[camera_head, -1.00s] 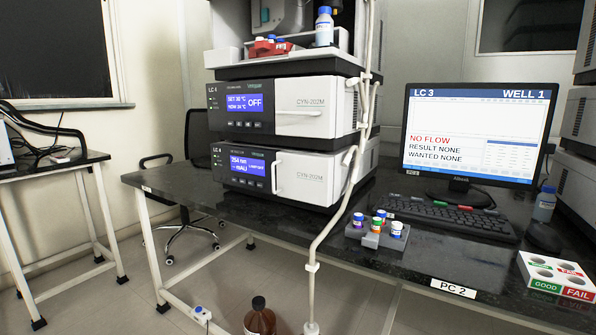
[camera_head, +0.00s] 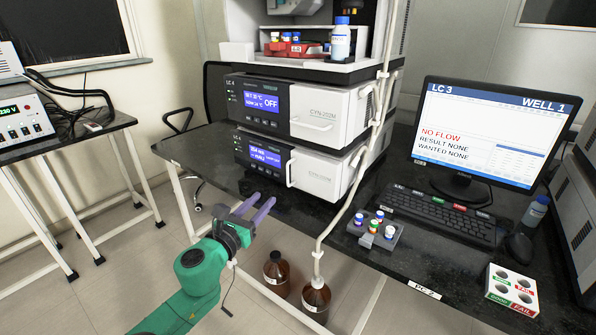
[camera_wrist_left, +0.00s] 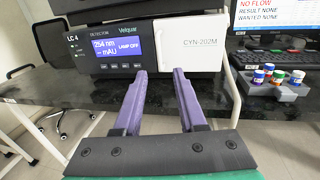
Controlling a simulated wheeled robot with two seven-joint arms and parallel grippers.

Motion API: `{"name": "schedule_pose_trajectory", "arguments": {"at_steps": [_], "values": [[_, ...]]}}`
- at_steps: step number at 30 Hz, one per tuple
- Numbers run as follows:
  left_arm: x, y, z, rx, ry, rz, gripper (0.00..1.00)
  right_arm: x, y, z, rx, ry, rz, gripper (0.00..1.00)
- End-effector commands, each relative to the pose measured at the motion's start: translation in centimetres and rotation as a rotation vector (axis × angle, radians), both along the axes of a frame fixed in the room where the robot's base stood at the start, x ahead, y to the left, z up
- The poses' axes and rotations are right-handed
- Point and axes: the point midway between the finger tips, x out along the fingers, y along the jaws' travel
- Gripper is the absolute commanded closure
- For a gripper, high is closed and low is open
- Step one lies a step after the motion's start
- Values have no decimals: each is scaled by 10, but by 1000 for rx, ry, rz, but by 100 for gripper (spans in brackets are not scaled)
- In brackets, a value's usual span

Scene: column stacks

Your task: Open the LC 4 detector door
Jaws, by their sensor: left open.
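The LC 4 detector (camera_head: 265,155) is the lowest module of the stack on the dark bench. Its white door (camera_head: 315,172), with an upright handle (camera_head: 290,168) at its left edge, looks closed. In the left wrist view the detector (camera_wrist_left: 120,48) shows "254 nm" and "LAMP OFF", and its door (camera_wrist_left: 190,45) is straight ahead. My left gripper (camera_head: 256,207), with purple fingers, is in front of and below the detector, apart from it. It is open and empty; the fingers (camera_wrist_left: 158,95) partly cover the door's lower part in the wrist view. My right gripper is not in view.
A white tube (camera_head: 345,212) runs down beside the stack into a brown bottle (camera_head: 316,298). Another brown bottle (camera_head: 276,270) stands beside it. A grey vial rack (camera_head: 370,234), keyboard (camera_head: 440,210) and monitor (camera_head: 485,130) are on the bench to the right.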

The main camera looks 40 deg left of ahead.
Motion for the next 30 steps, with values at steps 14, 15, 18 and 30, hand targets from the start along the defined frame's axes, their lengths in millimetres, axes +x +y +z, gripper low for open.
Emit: {"name": "schedule_pose_trajectory", "arguments": {"at_steps": [14,15,18,30], "values": [[109,25,1,-4,-2,3,59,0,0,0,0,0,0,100],[115,26,0,-7,-3,3,59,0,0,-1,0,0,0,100],[126,28,0,-7,-2,2,59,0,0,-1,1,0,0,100],[132,29,-1,-7,1,1,86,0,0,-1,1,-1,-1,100]]}}
